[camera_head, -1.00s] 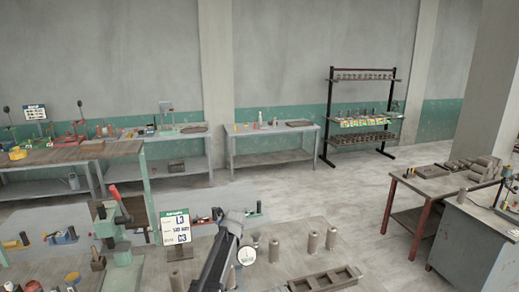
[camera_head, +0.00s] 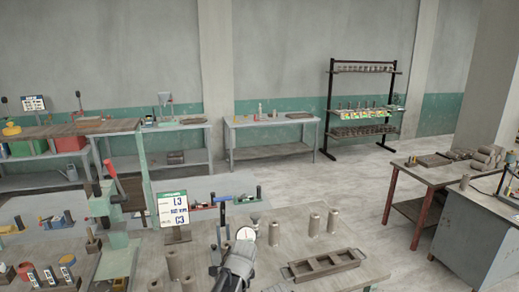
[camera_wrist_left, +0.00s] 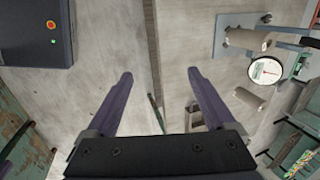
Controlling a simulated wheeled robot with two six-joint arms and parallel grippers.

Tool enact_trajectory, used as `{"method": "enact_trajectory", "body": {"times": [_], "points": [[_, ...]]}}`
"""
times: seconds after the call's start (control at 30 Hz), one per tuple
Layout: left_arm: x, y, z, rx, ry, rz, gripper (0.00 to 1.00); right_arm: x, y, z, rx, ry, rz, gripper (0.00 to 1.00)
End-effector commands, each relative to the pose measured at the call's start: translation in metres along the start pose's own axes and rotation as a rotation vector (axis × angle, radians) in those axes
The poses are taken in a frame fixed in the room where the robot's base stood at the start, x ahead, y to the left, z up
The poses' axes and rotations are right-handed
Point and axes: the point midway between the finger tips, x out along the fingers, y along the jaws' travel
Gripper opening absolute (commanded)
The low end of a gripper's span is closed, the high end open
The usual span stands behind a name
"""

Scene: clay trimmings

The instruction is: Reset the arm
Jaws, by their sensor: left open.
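My left arm (camera_head: 236,268), dark and partly cut off by the bottom edge, shows in the head view in front of the near worktable (camera_head: 285,250). Its fingers cannot be made out there. In the left wrist view my left gripper (camera_wrist_left: 160,76) has its two dark fingers wide apart with nothing between them. Grey floor or tabletop surfaces lie beyond the fingers. A round white dial (camera_wrist_left: 266,70) and clay-coloured cylinders (camera_wrist_left: 250,40) are to the right of the fingers, apart from them. My right gripper is in neither view.
Several grey cylinders (camera_head: 315,223) stand on the near table beside a compartmented tray (camera_head: 325,262). A sign (camera_head: 173,208) and a green press (camera_head: 105,205) stand to the left. A red-legged table (camera_head: 437,180) is at the right. Open floor (camera_head: 300,180) lies behind.

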Motion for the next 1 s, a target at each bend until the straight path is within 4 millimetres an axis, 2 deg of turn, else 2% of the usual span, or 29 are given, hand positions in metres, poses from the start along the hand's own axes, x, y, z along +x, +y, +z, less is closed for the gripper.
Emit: {"method": "enact_trajectory", "body": {"times": [0.03, 0.2, 0.3, 0.4, 0.5, 0.6, 1.0], "points": [[0.020, 0.045, 0.009, -0.107, -0.008, 0.037, 0.88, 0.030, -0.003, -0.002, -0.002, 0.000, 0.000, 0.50], [0.039, 0.140, 0.027, -0.493, -0.074, 0.147, 0.88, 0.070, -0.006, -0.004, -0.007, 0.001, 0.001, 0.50], [0.046, 0.181, 0.037, -0.670, -0.123, 0.189, 0.88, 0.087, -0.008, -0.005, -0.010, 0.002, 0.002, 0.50], [0.049, 0.209, 0.044, -0.800, -0.164, 0.215, 0.88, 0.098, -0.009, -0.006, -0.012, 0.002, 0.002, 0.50], [0.050, 0.225, 0.049, -0.881, -0.194, 0.227, 0.88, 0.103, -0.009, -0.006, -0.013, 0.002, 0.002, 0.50], [0.049, 0.231, 0.051, -0.919, -0.208, 0.233, 0.88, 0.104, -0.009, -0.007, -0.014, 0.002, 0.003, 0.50], [0.048, 0.231, 0.051, -0.927, -0.210, 0.233, 0.88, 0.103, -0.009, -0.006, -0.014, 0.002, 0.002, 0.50]]}}
